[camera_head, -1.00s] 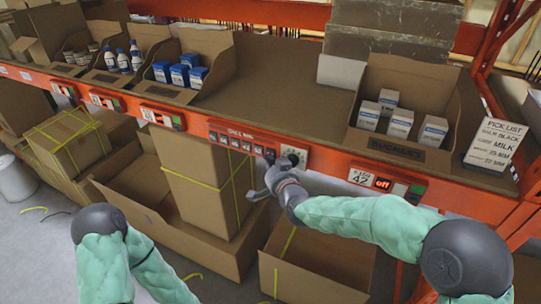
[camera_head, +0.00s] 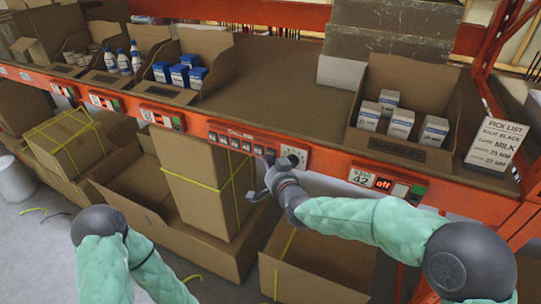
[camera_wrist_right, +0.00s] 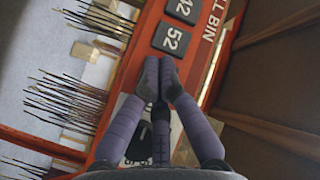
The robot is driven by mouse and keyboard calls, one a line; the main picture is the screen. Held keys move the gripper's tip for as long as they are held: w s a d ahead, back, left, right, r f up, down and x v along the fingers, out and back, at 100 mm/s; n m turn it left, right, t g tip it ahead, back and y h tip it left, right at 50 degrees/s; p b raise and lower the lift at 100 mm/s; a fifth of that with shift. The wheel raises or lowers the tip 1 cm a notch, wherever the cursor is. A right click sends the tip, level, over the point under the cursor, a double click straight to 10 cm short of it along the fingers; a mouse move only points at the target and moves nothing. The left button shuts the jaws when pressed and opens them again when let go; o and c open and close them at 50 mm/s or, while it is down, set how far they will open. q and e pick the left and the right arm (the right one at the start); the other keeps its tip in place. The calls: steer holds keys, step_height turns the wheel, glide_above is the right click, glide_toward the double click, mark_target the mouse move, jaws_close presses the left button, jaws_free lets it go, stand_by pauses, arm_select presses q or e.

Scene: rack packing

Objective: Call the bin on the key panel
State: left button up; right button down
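The key panel (camera_head: 237,133) is on the orange front beam of the shelf, with a row of dark square keys. In the right wrist view, a dark key marked 52 (camera_wrist_right: 170,39) lies just ahead of the fingertips, and another key (camera_wrist_right: 185,10) sits beyond it. White lettering ending in "LL BIN" (camera_wrist_right: 212,22) runs beside them. My right gripper (camera_head: 269,158) is at the right end of the key row; its fingertips come together in the wrist view (camera_wrist_right: 160,70), holding nothing. Whether they touch a key is unclear. My left gripper is out of view.
A white dotted plate (camera_head: 294,156) sits right of the keys. An open carton (camera_head: 415,85) holds white boxes. Large cartons (camera_head: 205,185) stand below the beam.

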steer(key=shift+s+a, duration=0.3)
steer(key=shift+s, duration=0.15)
steer(key=s+a, duration=0.1)
steer(key=s, duration=0.1)
steer(key=s+a, duration=0.1)
steer(key=s, duration=0.1)
steer(key=shift+s+a+p, duration=0.2)
steer(key=shift+p, duration=0.1)
stand_by(0.8)
